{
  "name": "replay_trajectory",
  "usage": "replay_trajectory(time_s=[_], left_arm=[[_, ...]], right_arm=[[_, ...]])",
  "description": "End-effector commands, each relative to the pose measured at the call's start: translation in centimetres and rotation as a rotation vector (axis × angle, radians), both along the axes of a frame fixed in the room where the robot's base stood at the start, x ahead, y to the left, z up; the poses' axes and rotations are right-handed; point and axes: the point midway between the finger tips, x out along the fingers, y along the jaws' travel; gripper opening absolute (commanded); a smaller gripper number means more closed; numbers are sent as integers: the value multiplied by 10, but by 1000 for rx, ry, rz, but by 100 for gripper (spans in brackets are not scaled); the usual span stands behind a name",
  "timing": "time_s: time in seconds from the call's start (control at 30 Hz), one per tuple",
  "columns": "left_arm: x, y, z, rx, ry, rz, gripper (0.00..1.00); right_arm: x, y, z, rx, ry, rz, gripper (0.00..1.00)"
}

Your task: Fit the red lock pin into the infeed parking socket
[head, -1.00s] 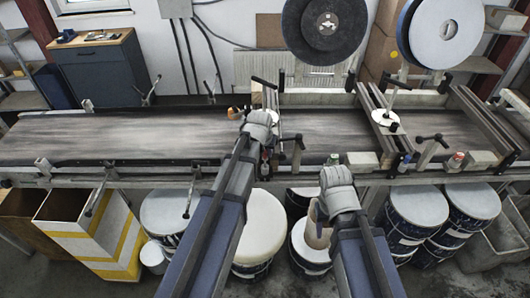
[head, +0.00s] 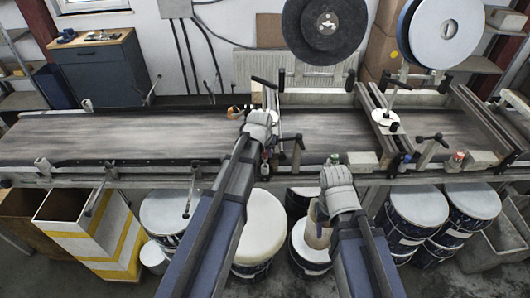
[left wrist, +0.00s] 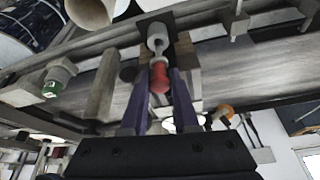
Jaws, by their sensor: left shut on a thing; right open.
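The red lock pin (left wrist: 159,78) sits between the two fingers of my left gripper (left wrist: 160,68) in the left wrist view. The fingers are shut on it. Its pale shank end points toward a grey cylindrical fitting (left wrist: 157,38) on a dark plate. I cannot tell whether the pin touches or enters that fitting. My right gripper (head: 335,178) is open and empty, low in front of the conveyor.
The conveyor belt (head: 110,137) runs across, bare on the left. A green-capped fitting (head: 333,159) and a red-capped fitting (head: 457,157) sit along the near rail. Clamp handles and upright frames crowd the left gripper. Drums (head: 262,222) stand below. An orange item (head: 234,112) lies behind the hand.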

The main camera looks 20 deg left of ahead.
Motion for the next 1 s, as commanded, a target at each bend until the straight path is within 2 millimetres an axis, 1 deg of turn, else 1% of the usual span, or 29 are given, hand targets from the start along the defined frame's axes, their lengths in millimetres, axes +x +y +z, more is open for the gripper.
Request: replay_trajectory(time_s=[1.0], left_arm=[[0, 0, -25, 0, 0, 0, 0]], right_arm=[[0, 0, -25, 0, 0, 0, 50]])
